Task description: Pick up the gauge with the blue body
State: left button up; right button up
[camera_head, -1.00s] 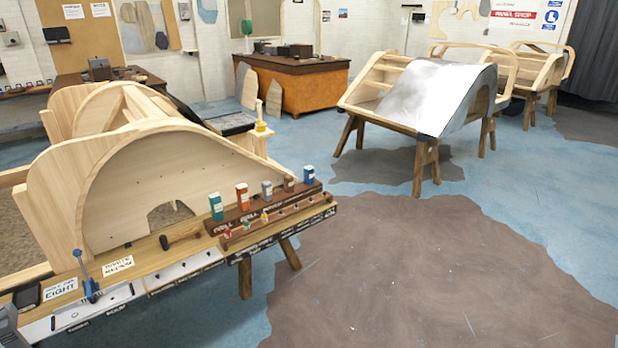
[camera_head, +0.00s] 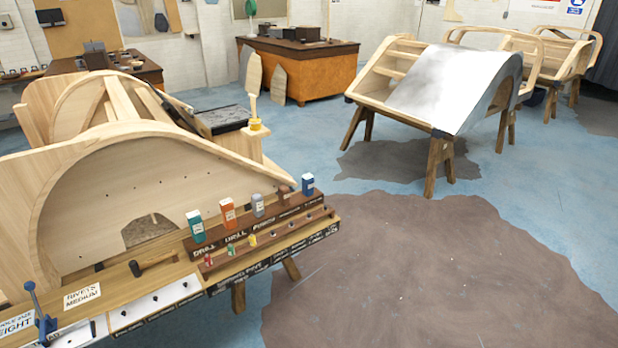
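A blue upright tool with a thin stem and dark knob (camera_head: 44,322) stands on the workbench (camera_head: 160,285) at the lower left. A small blue box-shaped item (camera_head: 308,184) stands at the right end of the dark wooden rack (camera_head: 262,228). I cannot tell from this distance which of these is the gauge with the blue body. Neither of my grippers is in view.
Teal (camera_head: 195,227), orange (camera_head: 228,213) and grey (camera_head: 257,205) items stand in the rack beside the blue one. A wooden bodyframe (camera_head: 110,205) rises behind the bench. A metal-covered bodyframe (camera_head: 455,88) stands farther right. The floor (camera_head: 420,270) between is clear.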

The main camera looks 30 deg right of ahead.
aim_at(308, 180)
jog(key=i+l, duration=0.65)
jog(key=l, duration=0.2)
jog(key=i+l+u, duration=0.1)
jog(key=i+l, duration=0.55)
jog(key=l, duration=0.2)
jog(key=i+l, duration=0.3)
jog(key=l, duration=0.15)
jog(key=i+l, duration=0.3)
jog(key=l, duration=0.15)
jog(key=u, duration=0.05)
